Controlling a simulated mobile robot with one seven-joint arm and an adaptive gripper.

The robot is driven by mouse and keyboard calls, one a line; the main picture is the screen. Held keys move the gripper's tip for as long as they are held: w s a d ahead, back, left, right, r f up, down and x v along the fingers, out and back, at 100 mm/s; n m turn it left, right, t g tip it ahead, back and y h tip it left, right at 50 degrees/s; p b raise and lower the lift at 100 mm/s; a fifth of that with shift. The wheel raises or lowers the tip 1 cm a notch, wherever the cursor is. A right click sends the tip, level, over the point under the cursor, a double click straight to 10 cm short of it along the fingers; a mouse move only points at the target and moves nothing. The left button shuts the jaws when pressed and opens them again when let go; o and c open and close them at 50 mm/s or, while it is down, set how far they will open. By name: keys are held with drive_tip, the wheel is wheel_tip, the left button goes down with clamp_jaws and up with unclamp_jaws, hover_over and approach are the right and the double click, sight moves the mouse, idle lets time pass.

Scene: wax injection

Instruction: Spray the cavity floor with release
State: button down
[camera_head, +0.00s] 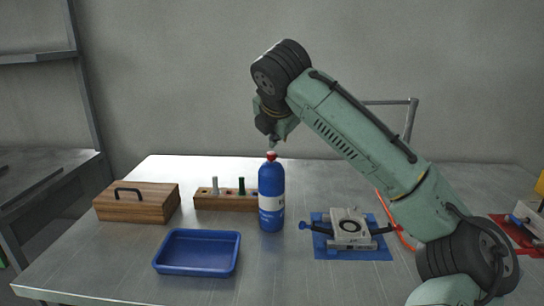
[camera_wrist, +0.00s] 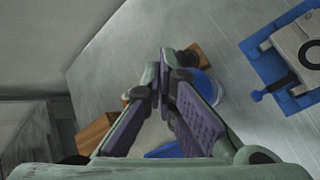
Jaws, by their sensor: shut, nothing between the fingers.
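A blue bottle (camera_head: 271,195) with a white label and red cap stands upright on the table, a little left of the mould. The grey mould (camera_head: 349,228), with a dark ring around a round opening, sits on a blue mat (camera_head: 326,246). It also shows at the right of the wrist view (camera_wrist: 303,48). My gripper (camera_head: 272,147) is directly above the bottle's cap, pointing down. In the wrist view its fingers (camera_wrist: 166,70) are together and empty, and they partly hide the bottle (camera_wrist: 209,84). I cannot tell whether the fingertips touch the cap. The cavity floor is too small to make out.
A blue tray (camera_head: 198,271) lies front left. A wooden box with a dark handle (camera_head: 137,204) and a wooden rack (camera_head: 232,203) with small upright pieces stand behind it. An orange hose (camera_head: 397,228) runs right of the mould. A red mat (camera_head: 520,240) lies far right.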

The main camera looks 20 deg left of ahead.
sight(275, 154)
drive_tip(key=shift+f, duration=0.25)
drive_tip(key=shift+f, duration=0.5)
idle(0.6)
drive_tip(key=shift+r+p, duration=0.95)
drive_tip(key=shift+r, duration=0.05)
wheel_tip(275, 154, up, 4)
drive_tip(key=p, duration=0.4)
drive_tip(key=shift+r+p, duration=0.2)
drive_tip(key=shift+p, duration=0.15)
drive_tip(key=shift+r, duration=0.75)
idle(0.9)
